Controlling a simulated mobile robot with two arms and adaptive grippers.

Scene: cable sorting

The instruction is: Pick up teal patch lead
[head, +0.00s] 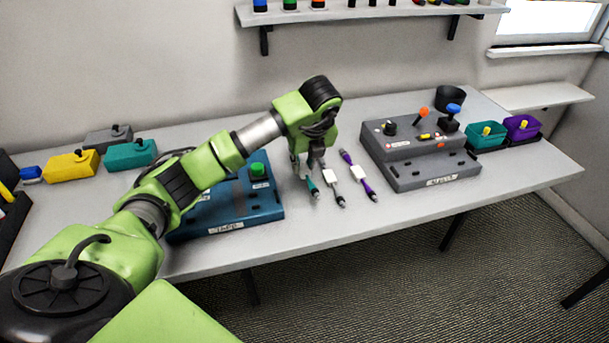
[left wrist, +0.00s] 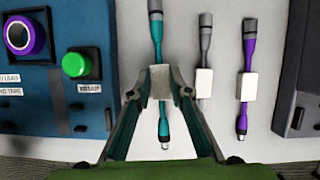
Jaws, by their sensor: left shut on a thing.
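The teal patch lead (left wrist: 163,120) lies on the grey table between the jaws of my left gripper (left wrist: 160,88), with the fingertips at its pale middle block. In the head view my left gripper (head: 305,168) reaches down over the table, and the lead's teal end (head: 312,188) shows below it. The left gripper is shut on the teal lead. A grey lead (left wrist: 204,75) and a purple lead (left wrist: 248,80) lie beside it to the right. My right gripper is not in view.
A blue box (head: 240,213) with a green button stands left of the leads. A grey control box (head: 425,165) with knobs stands to their right. Teal (head: 485,140) and purple (head: 522,130) bins sit at the far right. The table front is clear.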

